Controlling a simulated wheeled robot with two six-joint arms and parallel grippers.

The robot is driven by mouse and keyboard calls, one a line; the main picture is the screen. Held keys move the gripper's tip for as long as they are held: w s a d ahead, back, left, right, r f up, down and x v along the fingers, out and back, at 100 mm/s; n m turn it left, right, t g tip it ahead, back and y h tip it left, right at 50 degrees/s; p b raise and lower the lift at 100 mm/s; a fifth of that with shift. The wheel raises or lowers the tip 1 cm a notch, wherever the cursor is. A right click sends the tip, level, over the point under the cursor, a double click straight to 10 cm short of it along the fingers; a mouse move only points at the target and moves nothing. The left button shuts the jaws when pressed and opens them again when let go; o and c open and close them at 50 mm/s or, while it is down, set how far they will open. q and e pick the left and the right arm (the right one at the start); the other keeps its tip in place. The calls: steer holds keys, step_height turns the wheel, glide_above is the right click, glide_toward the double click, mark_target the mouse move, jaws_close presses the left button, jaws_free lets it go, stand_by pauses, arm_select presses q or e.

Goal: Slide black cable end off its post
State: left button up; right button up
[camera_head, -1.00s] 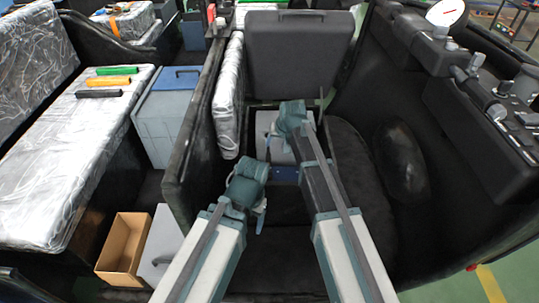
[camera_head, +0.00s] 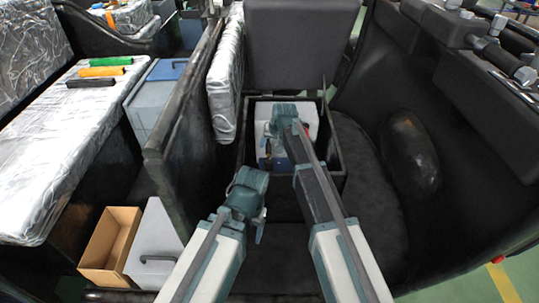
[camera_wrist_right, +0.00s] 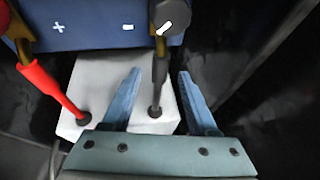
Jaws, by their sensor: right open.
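In the right wrist view, a blue battery (camera_wrist_right: 95,28) carries plus and minus marks. The black cable end (camera_wrist_right: 170,14) sits at the minus side. Its black cable (camera_wrist_right: 159,80) runs down to a white block (camera_wrist_right: 98,85). My right gripper (camera_wrist_right: 160,73) is open, with one blue finger on each side of the black cable, below the cable end; contact cannot be told. In the head view, my right gripper (camera_head: 272,150) reaches into the open black compartment (camera_head: 337,160). My left gripper (camera_head: 261,226) is lower, outside the compartment; its jaw opening is unclear.
A red cable (camera_wrist_right: 50,89) runs from the plus side to the white block, left of my right gripper. The compartment's raised lid (camera_head: 300,45) stands behind it. A dark partition (camera_head: 178,150) rises left of my arms. A cardboard box (camera_head: 108,245) sits beyond it.

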mark_target(268, 149)
steer(key=shift+b+x, duration=0.6)
steer(key=shift+x, duration=0.6)
steer(key=shift+r, duration=0.1)
jaws_close()
stand_by(0.5)
